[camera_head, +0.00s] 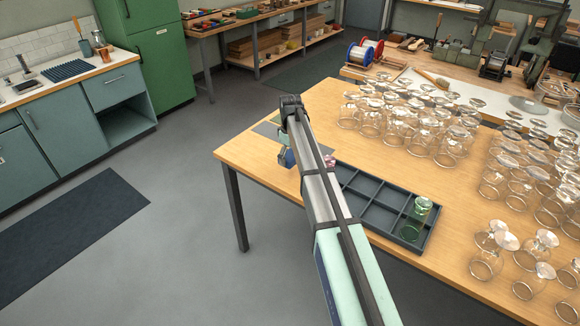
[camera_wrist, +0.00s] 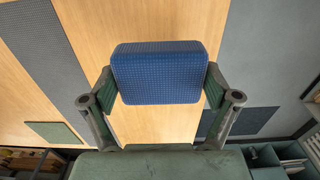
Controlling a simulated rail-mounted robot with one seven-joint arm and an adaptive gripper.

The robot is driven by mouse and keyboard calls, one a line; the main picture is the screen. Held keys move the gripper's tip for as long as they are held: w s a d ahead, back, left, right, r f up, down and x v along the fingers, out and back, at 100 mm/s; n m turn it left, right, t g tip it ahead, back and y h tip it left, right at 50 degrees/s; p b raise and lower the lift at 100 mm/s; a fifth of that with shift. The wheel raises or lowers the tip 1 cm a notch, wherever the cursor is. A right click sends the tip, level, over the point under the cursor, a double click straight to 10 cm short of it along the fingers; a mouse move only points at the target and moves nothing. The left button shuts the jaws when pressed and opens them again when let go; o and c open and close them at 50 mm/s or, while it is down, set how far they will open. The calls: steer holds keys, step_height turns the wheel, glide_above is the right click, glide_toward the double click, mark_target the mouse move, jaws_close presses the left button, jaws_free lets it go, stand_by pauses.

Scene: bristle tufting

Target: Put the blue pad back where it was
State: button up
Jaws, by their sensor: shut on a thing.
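The blue pad (camera_wrist: 160,72) is a textured, rounded block, held between the two fingers of my gripper (camera_wrist: 160,88) in the wrist view. Bare wooden tabletop shows around it. In the head view my gripper (camera_head: 287,157) is at the table's far left corner, largely hidden by my arm, with a small bit of blue showing. I cannot tell there how high the pad is above the table. A dark compartment tray (camera_head: 375,209) lies right of my arm, which covers part of it.
A green glass jar (camera_head: 414,219) stands in the tray's right end. A small pink item (camera_head: 330,161) is beside my arm. A grey flat sheet (camera_head: 266,130) lies near the gripper. Many clear glass jars (camera_head: 445,150) crowd the table's right side. The front left tabletop is clear.

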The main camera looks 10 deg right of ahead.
mark_target(290, 174)
steer(key=shift+f+p, duration=0.5)
steer(key=shift+f, duration=2.45)
steer(key=shift+f, duration=0.1)
steer(key=shift+f, duration=0.1)
steer(key=o, duration=0.8)
steer(key=shift+c, duration=0.2)
step_height(290, 174, up, 12)
steer(key=b, duration=0.3)
steer(key=shift+r, duration=0.2)
